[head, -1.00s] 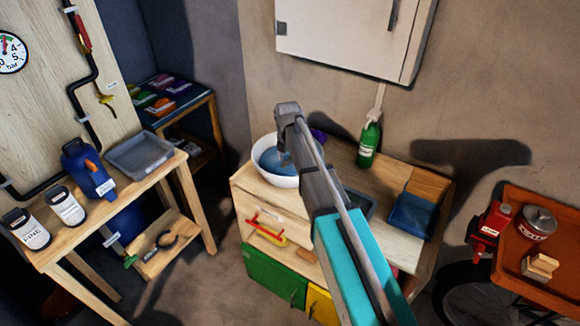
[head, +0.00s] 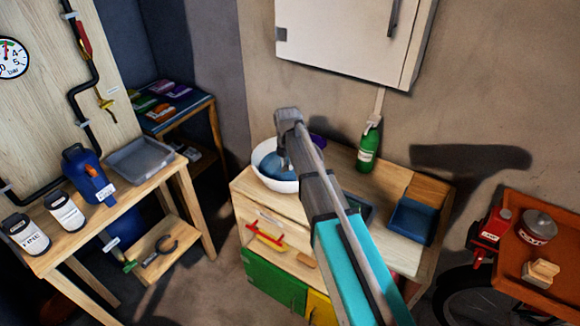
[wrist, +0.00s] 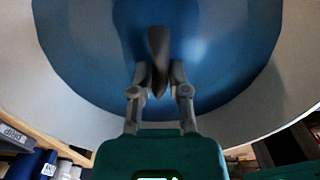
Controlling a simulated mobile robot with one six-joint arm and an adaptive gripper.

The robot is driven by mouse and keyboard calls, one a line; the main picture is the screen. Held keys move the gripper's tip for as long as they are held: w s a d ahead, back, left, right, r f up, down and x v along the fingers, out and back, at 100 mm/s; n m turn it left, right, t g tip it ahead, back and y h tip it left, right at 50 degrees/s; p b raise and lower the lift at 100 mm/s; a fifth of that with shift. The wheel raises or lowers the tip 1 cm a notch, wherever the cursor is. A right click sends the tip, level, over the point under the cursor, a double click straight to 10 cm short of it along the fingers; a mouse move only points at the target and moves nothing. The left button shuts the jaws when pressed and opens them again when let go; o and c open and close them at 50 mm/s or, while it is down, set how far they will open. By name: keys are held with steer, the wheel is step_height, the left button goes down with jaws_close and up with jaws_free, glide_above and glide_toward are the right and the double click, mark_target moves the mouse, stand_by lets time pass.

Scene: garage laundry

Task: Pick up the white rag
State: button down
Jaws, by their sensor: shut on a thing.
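A white bowl (head: 275,185) with a blue inside stands at the left end of the wooden cabinet. My gripper (head: 284,160) is over the bowl in the head view, and my arm partly covers it. In the wrist view my gripper (wrist: 158,72) points into the bowl (wrist: 60,95), over its blue area. Its two fingers are closed on a thin, dark, pointed thing (wrist: 158,45). I cannot tell from its colour or shape whether this is the rag. No plainly white rag shows in either view.
A green bottle (head: 368,148) stands behind the bowl to the right, by the wall. A blue tray (head: 412,218) lies at the cabinet's right end. A wooden bench (head: 105,215) with jars is at the left. An orange cart (head: 520,265) is at the right.

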steer(key=shift+r, duration=0.15)
step_height(320, 180, up, 2)
steer(key=shift+r+p, duration=0.1)
steer(key=shift+p, duration=1.05)
steer(key=s+d+r+p, duration=0.2)
steer(key=s+r+p, duration=0.8)
steer(key=s, duration=0.4)
steer(key=shift+r, duration=0.25)
